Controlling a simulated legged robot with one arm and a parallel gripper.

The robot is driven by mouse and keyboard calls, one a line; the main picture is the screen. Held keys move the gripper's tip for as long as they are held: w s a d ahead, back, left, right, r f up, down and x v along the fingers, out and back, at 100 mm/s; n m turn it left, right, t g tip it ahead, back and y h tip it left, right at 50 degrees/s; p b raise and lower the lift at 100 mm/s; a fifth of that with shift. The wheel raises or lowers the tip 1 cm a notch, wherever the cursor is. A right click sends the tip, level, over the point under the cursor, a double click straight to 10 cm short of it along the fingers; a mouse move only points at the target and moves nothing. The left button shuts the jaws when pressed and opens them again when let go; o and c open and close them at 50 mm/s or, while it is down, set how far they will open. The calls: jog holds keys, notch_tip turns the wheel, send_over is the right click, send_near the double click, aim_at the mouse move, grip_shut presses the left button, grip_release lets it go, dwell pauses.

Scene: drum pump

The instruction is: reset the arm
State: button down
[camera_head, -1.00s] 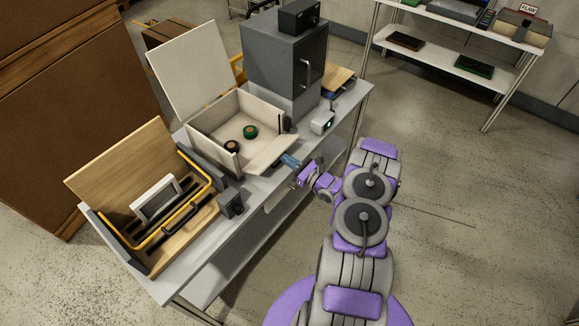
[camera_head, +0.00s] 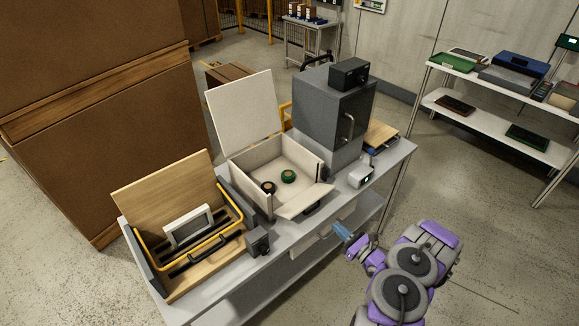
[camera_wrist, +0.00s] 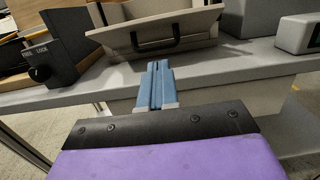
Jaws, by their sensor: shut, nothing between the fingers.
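My gripper (camera_head: 343,231) is at the end of my purple and grey arm, in front of the table's front edge in the head view. In the wrist view its two blue fingers (camera_wrist: 156,86) lie together, shut and empty. They point toward the table edge, and a white box with a black handle (camera_wrist: 155,33) stands on the table beyond them. The fingers look apart from everything.
The grey table (camera_head: 222,281) holds an open white box (camera_head: 259,168) with two small round parts inside, a wooden tray with a yellow frame (camera_head: 205,243), and a dark grey cabinet (camera_head: 320,110). Shelves (camera_head: 486,121) stand at right. The floor right of the table is clear.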

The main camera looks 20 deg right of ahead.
jog(key=w+a+r+n+g+y, duration=0.3)
jog(key=a+r+n+g+y, duration=0.45)
jog(key=a+r, duration=0.8)
jog(key=s+a+r+n+g+y, duration=0.1)
jog(key=s+a+r+n+g, duration=0.4)
jog(key=a, duration=0.3)
jog(key=s+a+r+n+g+y, duration=0.1)
jog(key=s+a+r+n+g, duration=0.3)
jog(key=a+r+n, duration=0.25)
jog(key=s+a+r+n+g+h, duration=0.3)
jog(key=s+n, duration=0.1)
jog(key=s, duration=0.4)
jog(key=s+a+r+n+g+h, duration=0.2)
jog(key=s+a+n+g+h, duration=0.15)
jog(key=s, duration=0.45)
jog(key=s+d+r+n+t+h, duration=0.2)
jog(key=s+d+n+h, duration=0.3)
jog(key=s+d+h, duration=0.4)
jog(key=s+d+t, duration=0.1)
jog(key=s, duration=0.3)
jog(key=shift+s+d+r+h, duration=0.15)
jog(key=shift+s+d+h, duration=0.1)
jog(key=shift+d+h, duration=0.15)
